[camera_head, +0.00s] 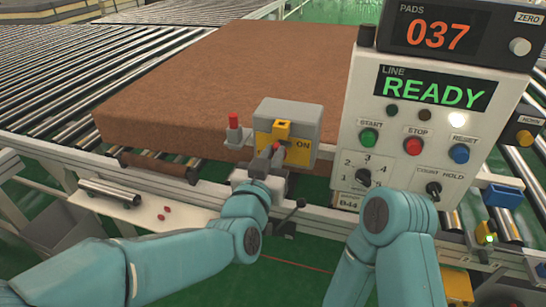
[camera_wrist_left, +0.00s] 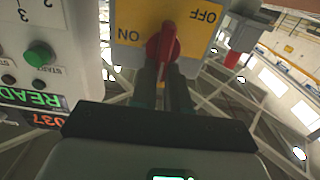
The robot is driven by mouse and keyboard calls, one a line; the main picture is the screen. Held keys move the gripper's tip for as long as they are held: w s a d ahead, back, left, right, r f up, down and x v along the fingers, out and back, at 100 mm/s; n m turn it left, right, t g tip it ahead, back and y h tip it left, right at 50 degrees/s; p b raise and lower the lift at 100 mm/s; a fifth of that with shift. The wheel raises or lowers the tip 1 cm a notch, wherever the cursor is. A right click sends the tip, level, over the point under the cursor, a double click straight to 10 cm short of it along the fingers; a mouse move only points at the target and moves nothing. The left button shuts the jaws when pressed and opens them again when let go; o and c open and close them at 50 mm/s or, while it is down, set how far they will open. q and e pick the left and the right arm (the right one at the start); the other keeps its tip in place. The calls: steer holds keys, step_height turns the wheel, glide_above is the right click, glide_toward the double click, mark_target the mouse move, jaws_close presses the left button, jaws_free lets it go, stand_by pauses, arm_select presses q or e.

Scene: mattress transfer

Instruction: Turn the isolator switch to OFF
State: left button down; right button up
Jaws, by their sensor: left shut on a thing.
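The isolator switch is a grey box (camera_head: 308,112) with a yellow plate (camera_head: 299,153) and a red handle (camera_wrist_left: 168,40). The left wrist view shows the plate upside down, with ON to the left of the handle and OFF to its upper right. The handle stands nearly upright in that view, between the two labels. My left gripper (camera_head: 274,153) is shut on the red handle, its dark fingers (camera_wrist_left: 163,82) reaching it from below in the wrist view. In the head view the fingers mostly hide the handle. My right arm shows at the lower right, but its gripper does not.
A control panel (camera_head: 408,160) with several buttons and a READY display stands right of the switch. A red-topped post (camera_head: 234,128) is close on its left. A brown mattress (camera_head: 215,85) lies behind on the rollers. A metal cylinder (camera_head: 110,191) rests on the left ledge.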

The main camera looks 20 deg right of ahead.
arm_select(q)
steer(key=shift+w+a+f+n+b, duration=0.2)
steer(key=shift+a+f+n+b, duration=0.1)
steer(key=shift+n+b, duration=2.65)
steer(key=shift+w+a+f+n+b, duration=0.15)
steer(key=shift+a+f+n+b, duration=0.15)
steer(key=shift+n+b, duration=2.65)
steer(key=shift+w+a+f+n+b, duration=0.2)
steer(key=shift+f+n+b, duration=0.15)
steer(key=shift+n+b, duration=2.6)
steer(key=c, duration=1.1)
jaws_free()
